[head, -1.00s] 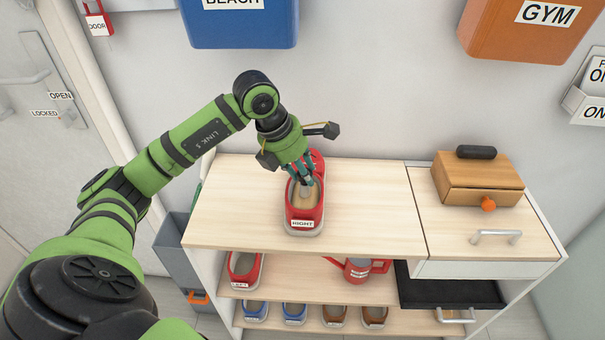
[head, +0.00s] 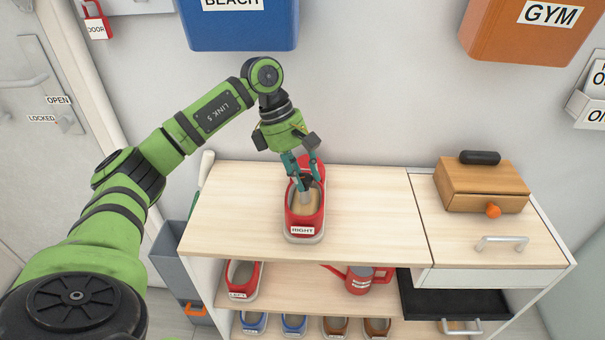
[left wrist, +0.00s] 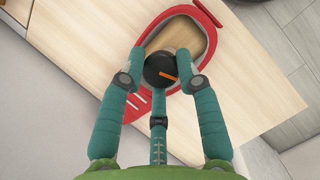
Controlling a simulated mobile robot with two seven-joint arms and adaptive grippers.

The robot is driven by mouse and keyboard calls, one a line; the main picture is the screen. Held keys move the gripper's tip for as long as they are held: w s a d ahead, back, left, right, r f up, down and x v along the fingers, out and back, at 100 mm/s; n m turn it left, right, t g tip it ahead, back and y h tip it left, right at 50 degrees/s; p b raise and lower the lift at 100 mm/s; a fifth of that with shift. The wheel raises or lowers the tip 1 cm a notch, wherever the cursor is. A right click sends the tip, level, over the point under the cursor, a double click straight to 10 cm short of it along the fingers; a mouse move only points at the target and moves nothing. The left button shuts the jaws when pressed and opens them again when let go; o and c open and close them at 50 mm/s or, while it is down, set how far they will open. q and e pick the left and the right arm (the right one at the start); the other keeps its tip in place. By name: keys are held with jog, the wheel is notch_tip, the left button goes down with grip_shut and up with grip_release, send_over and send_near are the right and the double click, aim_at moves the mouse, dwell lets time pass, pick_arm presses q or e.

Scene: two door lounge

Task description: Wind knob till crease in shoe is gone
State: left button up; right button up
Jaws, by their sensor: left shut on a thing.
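The red shoe marked RIGHT (head: 304,226) stands on the wooden top of the shelf unit, toe towards the wall. A wooden shoe-tree form (head: 304,211) fills its opening. In the left wrist view the black knob (left wrist: 160,70), with an orange pointer line, sits over the shoe (left wrist: 195,97). My left gripper (head: 303,180) reaches down from above and is shut on the knob; its fingertips (left wrist: 163,70) show on both sides of it. The gripper hides part of the shoe's toe, and I cannot tell whether a crease shows. My right gripper is not in view.
A wooden box with an orange knob (head: 493,211) stands on the right. Below are a red LEFT shoe (head: 240,281), a red watering can (head: 358,279), several small shoes and an open black drawer (head: 453,299). Blue and orange bins hang on the wall. The shelf top beside the shoe is clear.

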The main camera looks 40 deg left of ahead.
pick_arm(q)
jog(key=shift+m+g, duration=0.3)
jog(key=shift+m, duration=0.6)
jog(key=o, duration=1.2)
jog(key=shift+c, duration=0.2)
jog(key=shift+r, duration=0.1)
jog(key=v, duration=0.7)
